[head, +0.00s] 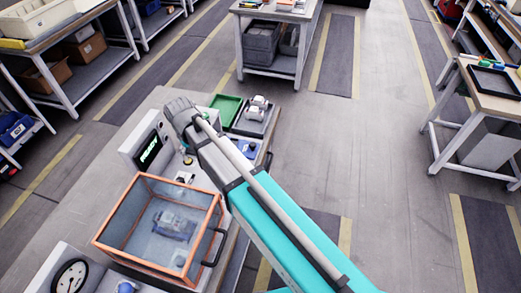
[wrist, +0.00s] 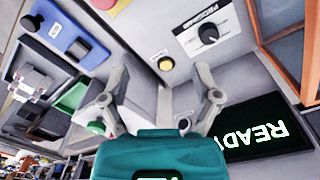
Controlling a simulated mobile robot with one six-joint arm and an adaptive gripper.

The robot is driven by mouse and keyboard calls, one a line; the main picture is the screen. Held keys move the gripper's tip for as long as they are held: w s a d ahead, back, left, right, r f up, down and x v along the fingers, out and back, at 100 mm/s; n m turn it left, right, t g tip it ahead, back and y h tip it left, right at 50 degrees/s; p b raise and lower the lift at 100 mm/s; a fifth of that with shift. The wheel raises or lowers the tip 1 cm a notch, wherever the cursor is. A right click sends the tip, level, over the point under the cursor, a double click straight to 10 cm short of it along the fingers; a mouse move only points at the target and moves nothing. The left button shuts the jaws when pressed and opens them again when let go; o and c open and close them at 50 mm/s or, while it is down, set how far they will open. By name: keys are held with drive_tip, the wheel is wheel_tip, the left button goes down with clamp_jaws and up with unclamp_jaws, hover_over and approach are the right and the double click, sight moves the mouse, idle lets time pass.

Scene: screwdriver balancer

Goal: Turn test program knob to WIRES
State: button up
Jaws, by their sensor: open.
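The program knob (wrist: 208,33) is a dark round knob with a light pointer mark, on a grey panel with PROGRAM lettering, in the upper right of the wrist view. Its position labels are too small to read, so I cannot tell its setting. My gripper (wrist: 160,82) is open and empty, its two fingers apart in front of the panel. The knob lies beyond the right fingertip, apart from it. In the head view my arm's end covers this part of the panel, and I cannot make out the knob or the fingertips there.
A lit READY screen (wrist: 265,130) and a yellow button (wrist: 167,62) share the console. An orange-framed clear box (head: 160,225) with a dark handle stands close to my arm. A green tray (head: 226,108) lies behind. A blue box (wrist: 65,35) is at the wrist view's left.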

drive_tip(key=w+d+f+m+b, duration=0.1)
drive_tip(key=d+m, duration=0.3)
drive_tip(key=d, duration=1.8)
drive_tip(key=shift+w, duration=0.3)
drive_tip(key=s+d+m, duration=0.2)
drive_tip(key=d, duration=0.6)
drive_tip(key=s+d+m, duration=0.2)
drive_tip(key=s+d, duration=0.1)
drive_tip(key=d, duration=0.5)
drive_tip(key=shift+d, duration=0.35)
drive_tip(key=shift+s+f, duration=0.1)
drive_tip(key=c, duration=0.3)
drive_tip(key=shift+c, duration=0.2)
drive_tip(key=shift+a, duration=0.1)
